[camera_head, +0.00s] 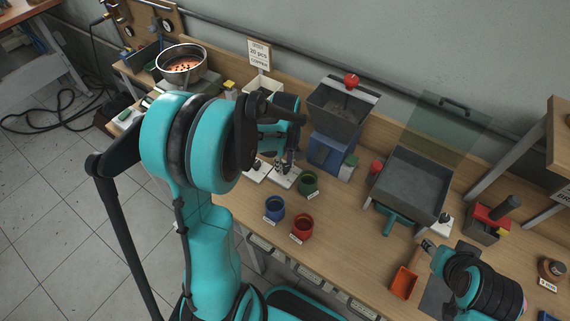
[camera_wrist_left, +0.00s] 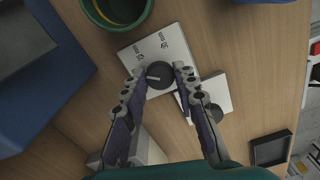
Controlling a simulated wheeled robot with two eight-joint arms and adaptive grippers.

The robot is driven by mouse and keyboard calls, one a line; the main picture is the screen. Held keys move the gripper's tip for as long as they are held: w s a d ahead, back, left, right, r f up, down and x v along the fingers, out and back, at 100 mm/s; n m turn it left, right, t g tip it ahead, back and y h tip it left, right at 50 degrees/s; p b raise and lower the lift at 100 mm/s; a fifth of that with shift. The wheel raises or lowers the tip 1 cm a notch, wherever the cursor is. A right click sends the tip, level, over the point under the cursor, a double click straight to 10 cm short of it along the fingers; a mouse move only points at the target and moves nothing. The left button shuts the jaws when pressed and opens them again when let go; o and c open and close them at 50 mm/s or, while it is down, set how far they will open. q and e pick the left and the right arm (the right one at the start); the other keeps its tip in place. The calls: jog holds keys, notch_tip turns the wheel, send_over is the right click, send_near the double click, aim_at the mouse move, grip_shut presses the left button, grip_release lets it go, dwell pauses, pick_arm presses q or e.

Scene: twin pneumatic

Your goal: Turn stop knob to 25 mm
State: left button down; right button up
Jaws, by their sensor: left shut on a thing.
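The stop knob (camera_wrist_left: 160,76) is a dark round knob with a pale pointer line on a white plate (camera_wrist_left: 151,42). The plate carries small printed marks, too small to read surely. In the left wrist view my left gripper (camera_wrist_left: 160,72) has one finger on each side of the knob and is shut on it. The pointer line lies toward the knob's left side. In the head view my left gripper (camera_head: 286,166) reaches down over the white plates, and the knob is hidden there. My right gripper (camera_head: 433,249) is at the lower right; its fingers are unclear.
A second white plate (camera_wrist_left: 220,88) with a dark round part lies beside the first. A green cup (camera_head: 308,183), a blue cup (camera_head: 274,208) and a red cup (camera_head: 302,227) stand close by. A blue machine with a hopper (camera_head: 345,105) stands behind. An orange tray (camera_head: 404,282) lies right.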

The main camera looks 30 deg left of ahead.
aim_at(285, 166)
pick_arm(q)
jog(key=shift+m, duration=2.2)
jog(key=c, duration=1.2)
grip_release()
jog(key=shift+o, duration=0.2)
notch_tip(285, 166, up, 12)
